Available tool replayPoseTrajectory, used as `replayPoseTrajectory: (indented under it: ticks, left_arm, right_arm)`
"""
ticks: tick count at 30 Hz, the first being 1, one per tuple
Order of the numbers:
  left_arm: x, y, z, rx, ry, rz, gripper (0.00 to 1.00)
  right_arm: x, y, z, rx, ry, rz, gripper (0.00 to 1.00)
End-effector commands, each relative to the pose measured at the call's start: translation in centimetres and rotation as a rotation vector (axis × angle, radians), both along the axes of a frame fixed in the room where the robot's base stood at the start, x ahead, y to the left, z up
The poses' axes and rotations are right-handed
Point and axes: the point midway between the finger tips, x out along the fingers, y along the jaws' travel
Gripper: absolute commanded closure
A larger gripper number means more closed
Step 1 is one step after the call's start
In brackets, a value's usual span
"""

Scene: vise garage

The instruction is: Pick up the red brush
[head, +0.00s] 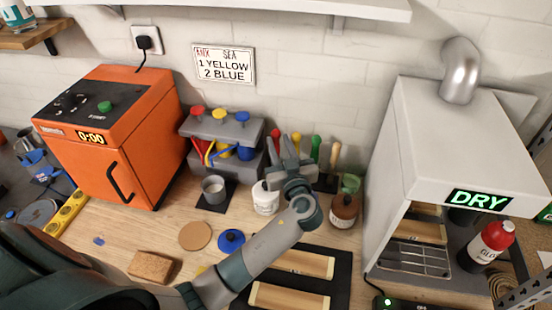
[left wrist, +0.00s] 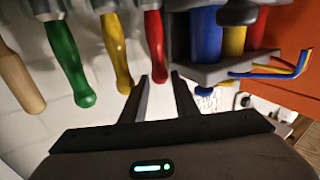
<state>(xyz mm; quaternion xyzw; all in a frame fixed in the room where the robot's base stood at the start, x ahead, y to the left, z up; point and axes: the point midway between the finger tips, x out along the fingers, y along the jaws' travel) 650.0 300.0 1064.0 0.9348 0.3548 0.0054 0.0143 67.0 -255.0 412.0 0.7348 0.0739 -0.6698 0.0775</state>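The red brush (head: 275,140) stands handle up in a row with yellow, green and wooden handles by the back wall. Its red handle also shows in the left wrist view (left wrist: 154,62), just beyond the fingertips. My left gripper (head: 290,142) is open and empty, in front of the handles. In the left wrist view its fingers (left wrist: 160,76) stand apart, with the red handle's rounded end close to the gap between the tips. I cannot tell whether they touch. The brush's lower part is hidden in the head view. My right gripper is not in view.
A grey rack (head: 222,128) with red, yellow and blue parts stands just left of the brushes. A white jar (head: 265,198) and brown bottle (head: 344,208) stand close to my left arm. An orange oven (head: 110,140) is left, a white DRY cabinet (head: 440,140) right.

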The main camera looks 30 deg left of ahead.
Motion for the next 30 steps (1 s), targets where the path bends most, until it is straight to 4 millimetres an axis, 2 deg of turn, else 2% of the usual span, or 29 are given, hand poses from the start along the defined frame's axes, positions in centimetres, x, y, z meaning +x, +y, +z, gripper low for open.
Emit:
replayPoseTrajectory:
  ticks: [6, 12, 30]
  left_arm:
    - [1.5, 1.3, 0.6, 0.004, 0.003, 0.001, 0.73]
    - [3.0, 2.6, 0.4, 0.004, 0.002, 0.0, 0.73]
    - [3.5, 3.0, 0.0, 0.001, 0.002, 0.0, 0.73]
  right_arm:
    - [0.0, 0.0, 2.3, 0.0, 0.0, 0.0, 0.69]
    - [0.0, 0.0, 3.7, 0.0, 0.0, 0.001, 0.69]
    - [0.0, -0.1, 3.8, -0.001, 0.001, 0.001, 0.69]
